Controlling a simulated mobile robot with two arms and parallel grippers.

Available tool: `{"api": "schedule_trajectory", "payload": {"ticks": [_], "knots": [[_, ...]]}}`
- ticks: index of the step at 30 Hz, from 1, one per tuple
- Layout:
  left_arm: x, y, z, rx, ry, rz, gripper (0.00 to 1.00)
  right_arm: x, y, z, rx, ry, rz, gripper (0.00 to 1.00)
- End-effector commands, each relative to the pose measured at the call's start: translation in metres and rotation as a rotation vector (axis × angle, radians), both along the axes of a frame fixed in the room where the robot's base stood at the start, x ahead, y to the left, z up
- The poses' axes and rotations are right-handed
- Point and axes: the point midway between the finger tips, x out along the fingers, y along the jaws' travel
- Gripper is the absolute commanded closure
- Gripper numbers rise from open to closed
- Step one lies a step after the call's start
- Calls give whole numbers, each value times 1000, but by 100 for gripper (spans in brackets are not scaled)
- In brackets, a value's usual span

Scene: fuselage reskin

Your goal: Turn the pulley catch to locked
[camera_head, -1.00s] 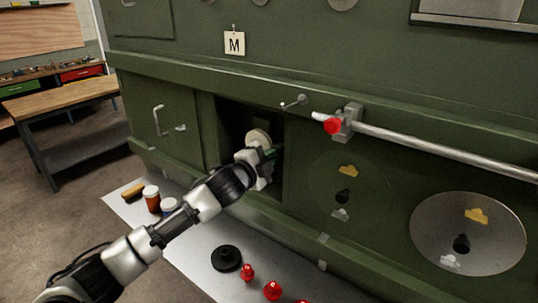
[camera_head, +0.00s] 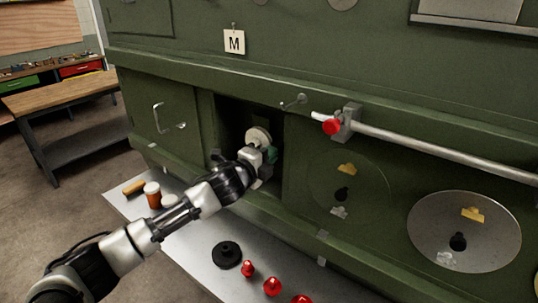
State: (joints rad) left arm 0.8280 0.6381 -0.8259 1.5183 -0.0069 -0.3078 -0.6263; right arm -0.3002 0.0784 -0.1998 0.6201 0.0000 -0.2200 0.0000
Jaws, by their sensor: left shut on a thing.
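My left gripper (camera_head: 262,157) reaches into a dark open bay in the green panel, at the middle of the head view. A pale round pulley (camera_head: 258,136) shows in the bay just above and behind the gripper. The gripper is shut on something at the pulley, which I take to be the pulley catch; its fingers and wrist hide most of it. A small green part shows at the right of the fingers. I cannot tell the catch's angle. My right gripper is not in view.
A wooden bench (camera_head: 65,95) stands at the left.

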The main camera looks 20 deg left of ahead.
Motion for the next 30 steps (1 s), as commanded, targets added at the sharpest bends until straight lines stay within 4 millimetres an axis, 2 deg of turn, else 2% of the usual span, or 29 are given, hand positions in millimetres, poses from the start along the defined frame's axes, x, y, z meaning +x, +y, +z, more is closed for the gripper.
{"api": "schedule_trajectory", "payload": {"ticks": [4, 6, 9, 10, 18, 22, 30], "knots": [[0, 0, -1, 5, -1, 0, 100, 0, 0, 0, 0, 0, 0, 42], [0, 0, -1, 5, -1, 0, 87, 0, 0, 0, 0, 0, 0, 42], [0, 0, -1, 4, 0, 0, 72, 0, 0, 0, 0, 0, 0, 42], [0, 0, -1, 4, 0, 0, 69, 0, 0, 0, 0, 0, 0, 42], [-1, 0, -1, 2, -1, 0, 69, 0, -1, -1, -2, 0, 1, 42], [-7, 3, -2, 2, 0, 1, 69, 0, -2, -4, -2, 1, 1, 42], [-47, 18, -5, 4, 0, 0, 69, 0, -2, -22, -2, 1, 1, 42]]}}
